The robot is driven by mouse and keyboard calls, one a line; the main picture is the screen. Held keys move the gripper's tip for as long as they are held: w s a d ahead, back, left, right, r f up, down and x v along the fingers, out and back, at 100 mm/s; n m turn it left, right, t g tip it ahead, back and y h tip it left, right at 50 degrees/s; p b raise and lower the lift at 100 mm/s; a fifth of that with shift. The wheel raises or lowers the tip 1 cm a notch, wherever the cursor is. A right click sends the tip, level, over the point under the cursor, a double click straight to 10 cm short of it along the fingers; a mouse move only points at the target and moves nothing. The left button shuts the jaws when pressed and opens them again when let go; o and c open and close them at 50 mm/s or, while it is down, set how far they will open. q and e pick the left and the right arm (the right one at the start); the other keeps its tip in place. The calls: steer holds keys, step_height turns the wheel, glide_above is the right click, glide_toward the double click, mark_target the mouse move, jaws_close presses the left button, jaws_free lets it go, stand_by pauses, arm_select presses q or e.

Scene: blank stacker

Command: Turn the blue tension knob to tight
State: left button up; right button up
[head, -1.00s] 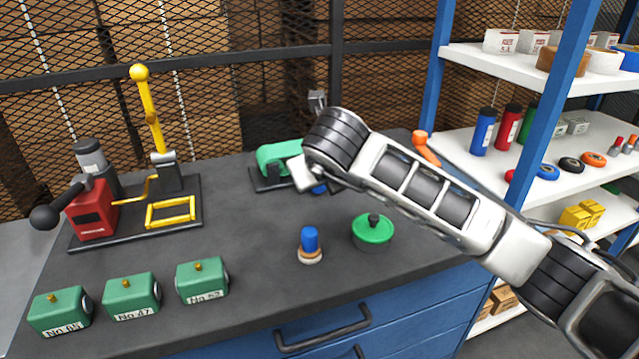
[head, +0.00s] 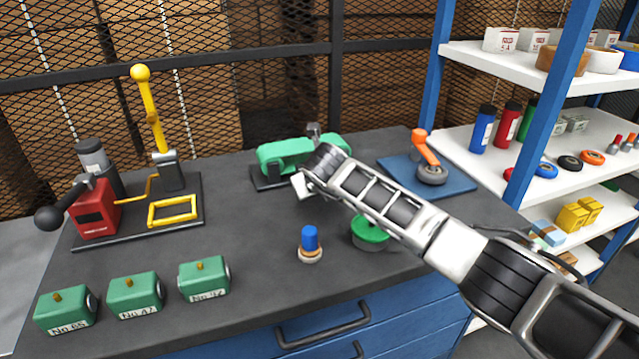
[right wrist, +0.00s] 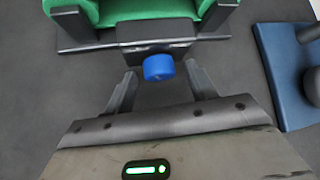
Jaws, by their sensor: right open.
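The blue tension knob (right wrist: 159,67) shows in the right wrist view, on the front of the green machine (right wrist: 140,10), which stands on a dark base. The green machine also sits at the back middle of the bench in the head view (head: 285,152), where my right arm hides the knob. My right gripper (right wrist: 160,80) is open, with one finger on each side of the knob in the picture. I cannot tell whether the fingertips reach the knob's depth; no contact shows. In the head view my right gripper's fingers are hidden behind its wrist. My left gripper is out of view.
A blue-handled stamp (head: 310,243) and a green round pot (head: 370,233) stand in front of the machine. A blue plate (head: 450,185) with an orange-handled tool lies to the right. A red and yellow press (head: 97,210) and several green blocks (head: 135,295) are left.

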steer(key=shift+c, duration=0.4)
steer(key=c, duration=0.9)
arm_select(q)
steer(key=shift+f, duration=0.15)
